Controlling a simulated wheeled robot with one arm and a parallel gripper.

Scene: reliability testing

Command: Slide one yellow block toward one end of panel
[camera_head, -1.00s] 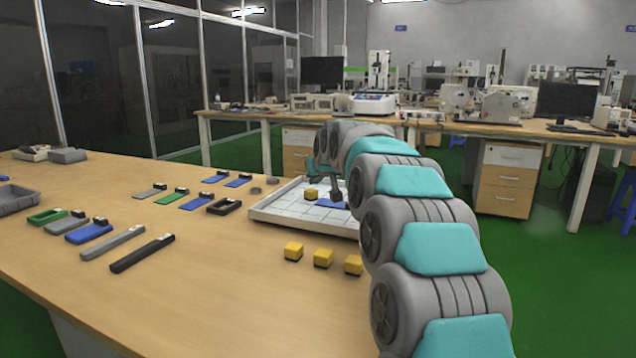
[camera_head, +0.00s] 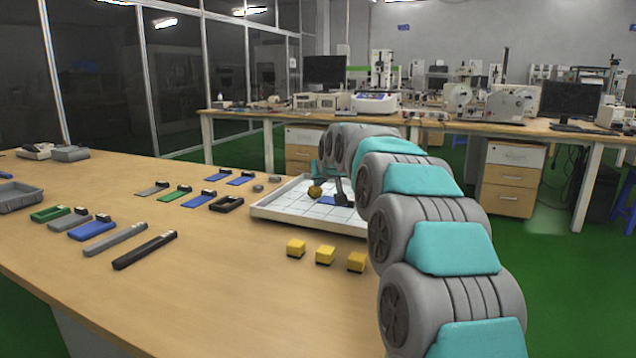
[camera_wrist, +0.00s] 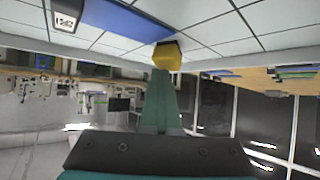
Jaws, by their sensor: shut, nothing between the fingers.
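The white panel (camera_head: 275,206) with a grid of square tiles lies on the wooden table. One yellow block (camera_head: 315,190) stands on it and looks turned, with its shaded side showing. In the wrist view, this yellow block (camera_wrist: 167,56) is right at the tip of my gripper (camera_wrist: 163,75), which is shut with nothing between its fingers. I cannot tell whether they touch. My gripper (camera_head: 340,196) shows only partly in the head view, to the right of the block. A blue plate (camera_head: 327,200) lies on the panel beside them and also shows in the wrist view (camera_wrist: 125,18).
Three more yellow blocks (camera_head: 325,255) stand in a row on the table in front of the panel. Blue, green, grey and black parts (camera_head: 145,250) lie to the left. A grey bin (camera_head: 18,197) is at the far left. Bare table lies between the parts and the blocks.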

